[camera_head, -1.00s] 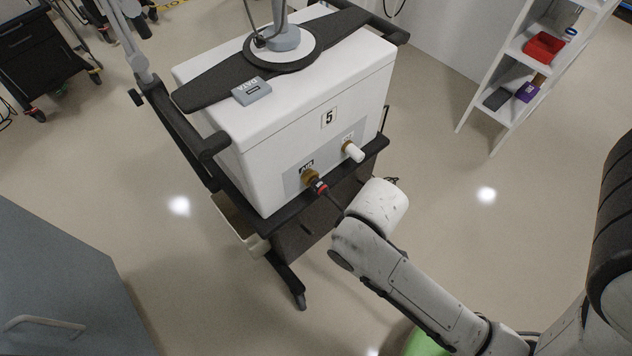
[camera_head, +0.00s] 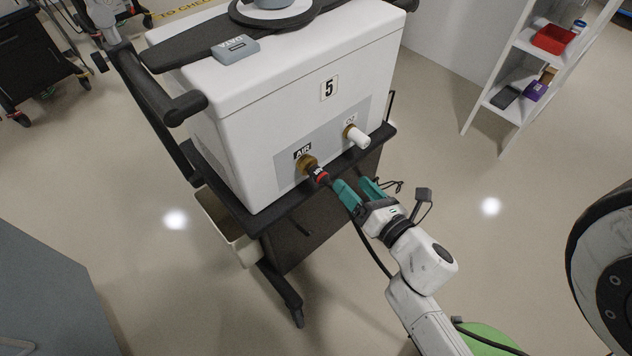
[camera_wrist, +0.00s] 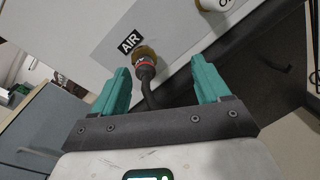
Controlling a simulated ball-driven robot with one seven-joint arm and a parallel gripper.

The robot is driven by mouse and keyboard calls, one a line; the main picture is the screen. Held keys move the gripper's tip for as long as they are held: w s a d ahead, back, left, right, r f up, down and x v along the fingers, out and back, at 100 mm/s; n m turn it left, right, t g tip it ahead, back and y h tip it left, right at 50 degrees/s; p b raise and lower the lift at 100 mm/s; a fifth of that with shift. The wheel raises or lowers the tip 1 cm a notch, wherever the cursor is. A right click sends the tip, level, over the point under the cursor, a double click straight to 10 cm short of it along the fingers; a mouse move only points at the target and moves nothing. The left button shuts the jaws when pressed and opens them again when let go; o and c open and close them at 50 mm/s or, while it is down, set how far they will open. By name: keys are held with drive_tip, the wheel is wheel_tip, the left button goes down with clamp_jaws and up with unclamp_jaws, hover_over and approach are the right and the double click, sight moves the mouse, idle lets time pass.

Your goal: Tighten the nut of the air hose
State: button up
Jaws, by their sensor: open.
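The air hose nut (camera_head: 318,175), dark with a red band, sits at the brass AIR fitting (camera_head: 307,164) on the front of the white ventilator (camera_head: 270,110) marked 5. In the wrist view the nut (camera_wrist: 146,70) shows between and beyond my fingers, and the black hose (camera_wrist: 151,98) runs from it down toward my gripper. My gripper (camera_head: 358,187) has teal fingers, is open and is just below and right of the nut. In the wrist view my gripper (camera_wrist: 163,80) is spread wide with nothing clamped. Whether the nut is fully seated cannot be told.
A white-capped second fitting (camera_head: 358,137) is right of the AIR fitting. The cart's black shelf edge (camera_head: 285,207) and a pale bin (camera_head: 226,232) lie below. A white shelf rack (camera_head: 505,85) stands at the right. The floor between is clear.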

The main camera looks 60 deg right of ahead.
sight(325, 181)
drive_tip(key=w+n, duration=0.1)
drive_tip(key=w, duration=0.2)
drive_tip(key=w+f+n+t+y, duration=0.1)
drive_tip(key=w+n, duration=0.1)
drive_tip(key=w, duration=0.2)
drive_tip(key=w+n+y, duration=0.1)
drive_tip(key=w, duration=0.2)
drive_tip(key=shift+w+f+t, duration=0.15)
drive_tip(key=shift+f+t, duration=0.1)
drive_tip(key=shift+t, duration=0.05)
drive_tip(key=c, duration=1.1)
drive_tip(key=shift+o, duration=0.2)
